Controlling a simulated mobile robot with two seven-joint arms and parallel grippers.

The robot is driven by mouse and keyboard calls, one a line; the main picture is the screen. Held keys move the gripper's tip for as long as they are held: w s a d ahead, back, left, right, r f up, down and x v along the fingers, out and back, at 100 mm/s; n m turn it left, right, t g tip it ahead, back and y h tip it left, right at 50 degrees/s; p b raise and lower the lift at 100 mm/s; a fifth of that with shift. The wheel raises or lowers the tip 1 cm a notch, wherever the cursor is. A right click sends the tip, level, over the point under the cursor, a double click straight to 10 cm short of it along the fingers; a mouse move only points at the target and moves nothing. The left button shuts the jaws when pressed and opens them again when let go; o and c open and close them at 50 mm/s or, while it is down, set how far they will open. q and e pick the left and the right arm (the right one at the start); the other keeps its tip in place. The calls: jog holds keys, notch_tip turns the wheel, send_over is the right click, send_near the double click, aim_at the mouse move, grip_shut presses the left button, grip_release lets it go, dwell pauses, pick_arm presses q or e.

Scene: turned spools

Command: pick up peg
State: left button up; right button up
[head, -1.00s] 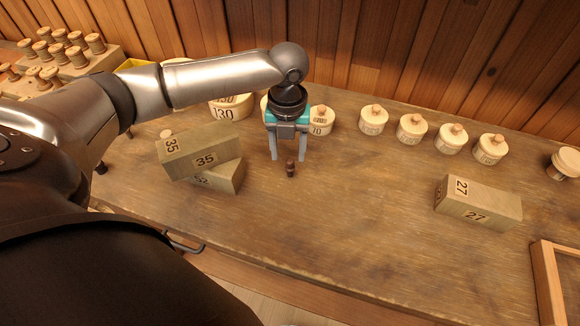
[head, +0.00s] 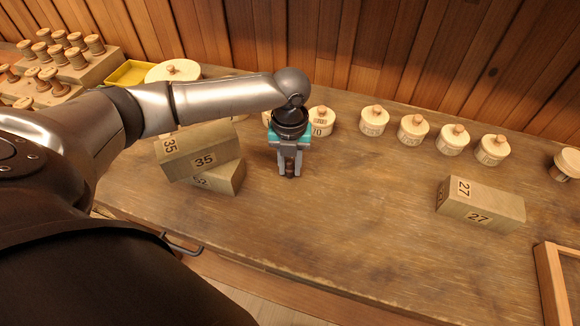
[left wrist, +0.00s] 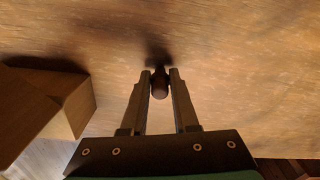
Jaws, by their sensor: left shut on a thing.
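The peg (head: 290,169) is small, dark brown and turned. It stands on the wooden table near its middle, and in the left wrist view the peg (left wrist: 159,86) shows between the fingertips. My left gripper (head: 290,172) points down and is shut on the peg; the left wrist view shows the two fingers (left wrist: 160,79) on either side of it. The fingers hide part of the peg in the head view. I cannot tell whether its foot touches the table. My right gripper is in neither view.
Stacked blocks marked 35 (head: 204,160) and 52 (head: 229,180) stand just left of the gripper. A block marked 27 (head: 481,205) lies at the right. Several lidded round boxes (head: 412,130) line the back. The table between the gripper and block 27 is clear.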

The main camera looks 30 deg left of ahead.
aim_at(290, 161)
pick_arm(q)
grip_shut()
jog(key=shift+r, duration=0.1)
jog(key=shift+r, duration=0.45)
notch_tip(290, 161, up, 19)
jog(key=p, duration=0.4)
